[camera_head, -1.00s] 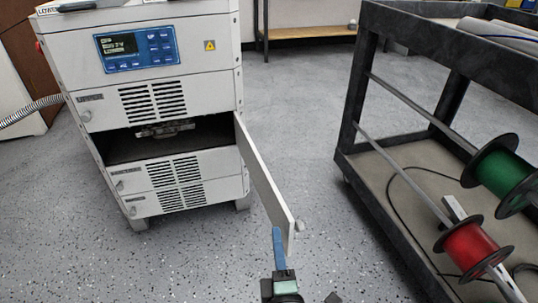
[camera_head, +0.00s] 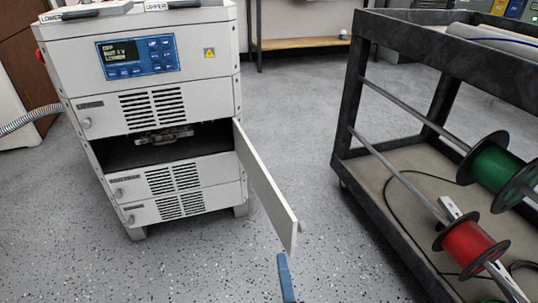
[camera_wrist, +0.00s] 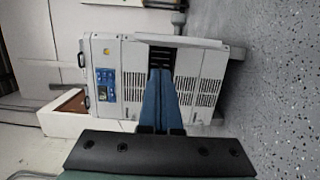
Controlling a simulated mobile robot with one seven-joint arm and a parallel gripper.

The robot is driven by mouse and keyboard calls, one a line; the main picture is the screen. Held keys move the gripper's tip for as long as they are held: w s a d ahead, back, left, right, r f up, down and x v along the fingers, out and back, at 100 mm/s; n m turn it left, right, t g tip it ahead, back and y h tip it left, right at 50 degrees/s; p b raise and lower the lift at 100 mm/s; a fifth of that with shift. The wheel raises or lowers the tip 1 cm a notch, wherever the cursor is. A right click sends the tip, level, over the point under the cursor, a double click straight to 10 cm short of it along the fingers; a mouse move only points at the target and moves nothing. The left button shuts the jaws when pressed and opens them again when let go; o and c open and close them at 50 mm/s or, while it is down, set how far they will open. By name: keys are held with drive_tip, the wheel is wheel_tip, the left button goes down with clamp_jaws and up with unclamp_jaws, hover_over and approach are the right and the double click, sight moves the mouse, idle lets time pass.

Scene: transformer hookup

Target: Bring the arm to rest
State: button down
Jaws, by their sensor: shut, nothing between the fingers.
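My gripper (camera_head: 286,278) shows at the bottom of the head view as a blue finger, just below the free end of an open cabinet door. In the wrist view my gripper (camera_wrist: 160,74) has its two blue fingers together, with nothing between them. The white cabinet (camera_head: 170,95) stands at the left, its middle bay open and dark inside. The open door (camera_head: 266,188) swings out to the right from that bay. The cabinet (camera_wrist: 105,52) appears turned on its side in the wrist view, beyond the fingers. Most of my arm is out of the head view.
A dark cart (camera_head: 352,100) stands at the right, with a green spool (camera_head: 494,166) and a red spool (camera_head: 468,245) on rods. A bench (camera_head: 303,43) stands at the back. Speckled floor (camera_head: 290,125) lies clear between cabinet and cart.

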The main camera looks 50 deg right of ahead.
drive_tip(key=shift+s+a+b, duration=0.1)
drive_tip(key=shift+s+b, duration=0.4)
drive_tip(key=shift+s, duration=1.45)
drive_tip(key=w+a+r+m+t+p, duration=0.2)
drive_tip(key=w+a+r+m+p, duration=0.15)
drive_tip(key=r, duration=0.85)
drive_tip(key=w+a+r+m+t+h+p, duration=0.1)
drive_tip(key=w+a+r+m+p, duration=0.25)
drive_tip(key=r, duration=0.85)
drive_tip(key=w+a+r+m+t+p, duration=0.2)
drive_tip(key=w+r+m+p, duration=0.3)
drive_tip(key=r, duration=0.8)
drive_tip(key=s+a+r+n+t+y+p, duration=0.15)
drive_tip(key=a+r+t+y, duration=0.35)
drive_tip(key=r, duration=0.6)
drive_tip(key=s+a+r+y+p, duration=0.1)
drive_tip(key=a+r+y+p, duration=0.2)
drive_tip(key=a+r, duration=0.6)
drive_tip(key=s+a+r+t+y+p, duration=0.1)
drive_tip(key=a+r+t+y+p, duration=0.25)
drive_tip(key=r, duration=0.95)
wheel_tip(320, 180, up, 36)
drive_tip(key=p, duration=3.5)
drive_tip(key=shift+f+y, duration=0.15)
drive_tip(key=shift+y, duration=0.1)
